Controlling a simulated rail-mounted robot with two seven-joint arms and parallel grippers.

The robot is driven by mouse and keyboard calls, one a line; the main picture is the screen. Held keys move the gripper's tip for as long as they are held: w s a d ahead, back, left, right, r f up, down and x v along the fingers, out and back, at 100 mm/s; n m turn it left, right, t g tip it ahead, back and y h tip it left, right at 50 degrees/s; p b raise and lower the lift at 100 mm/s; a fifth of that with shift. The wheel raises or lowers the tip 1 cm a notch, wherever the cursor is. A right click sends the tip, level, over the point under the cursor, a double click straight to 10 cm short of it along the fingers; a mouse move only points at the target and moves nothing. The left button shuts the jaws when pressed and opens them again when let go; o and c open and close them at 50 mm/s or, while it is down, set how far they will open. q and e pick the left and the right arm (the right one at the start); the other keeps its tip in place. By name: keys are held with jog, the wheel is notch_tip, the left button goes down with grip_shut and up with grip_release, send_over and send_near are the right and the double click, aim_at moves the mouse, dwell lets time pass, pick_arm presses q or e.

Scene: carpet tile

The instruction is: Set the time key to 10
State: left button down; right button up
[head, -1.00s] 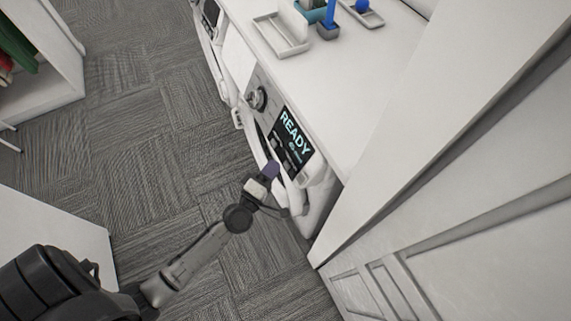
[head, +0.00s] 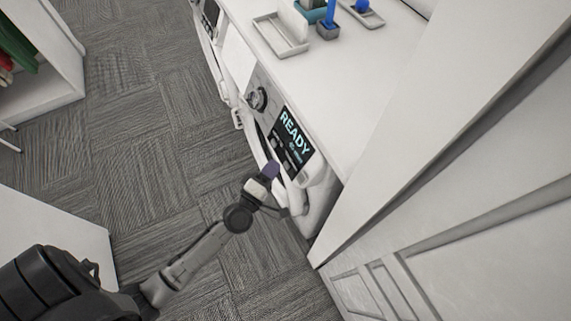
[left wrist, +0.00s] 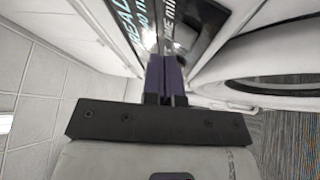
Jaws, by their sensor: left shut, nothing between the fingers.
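The washing machine's panel carries a black display (head: 293,135) that reads READY, with a smaller line under it that I cannot read surely. Light keys sit along the panel's lower edge, one of them near the display's lower side (head: 287,166); I cannot tell surely which is the time key. My left gripper (head: 271,169) is shut and empty, its purple fingertips just in front of the panel's lower right part. In the left wrist view the shut fingertips (left wrist: 165,62) point at the panel lettering and hide part of it. Contact is unclear. My right gripper is out of view.
A round knob (head: 257,98) sits left of the display. A white tray (head: 281,47) and small blue items stand on the machine's top. A white panelled door or wall (head: 480,190) closes off the right. Carpet floor (head: 150,130) lies open at left.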

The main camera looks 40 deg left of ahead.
pick_arm(q)
jog(key=shift+w+d+f, duration=0.1)
jog(key=shift+w, duration=0.05)
dwell(0.3)
jog(key=shift+w+d+f, duration=0.1)
jog(key=shift+w, duration=0.1)
jog(key=shift+w+f, duration=0.1)
dwell(0.6)
jog(key=shift+w+d+f, duration=0.1)
jog(key=shift+w, duration=0.05)
dwell(0.4)
jog(key=shift+s+a+r+p, duration=0.3)
jog(key=shift+s+r, duration=0.1)
jog(key=shift+s, duration=0.2)
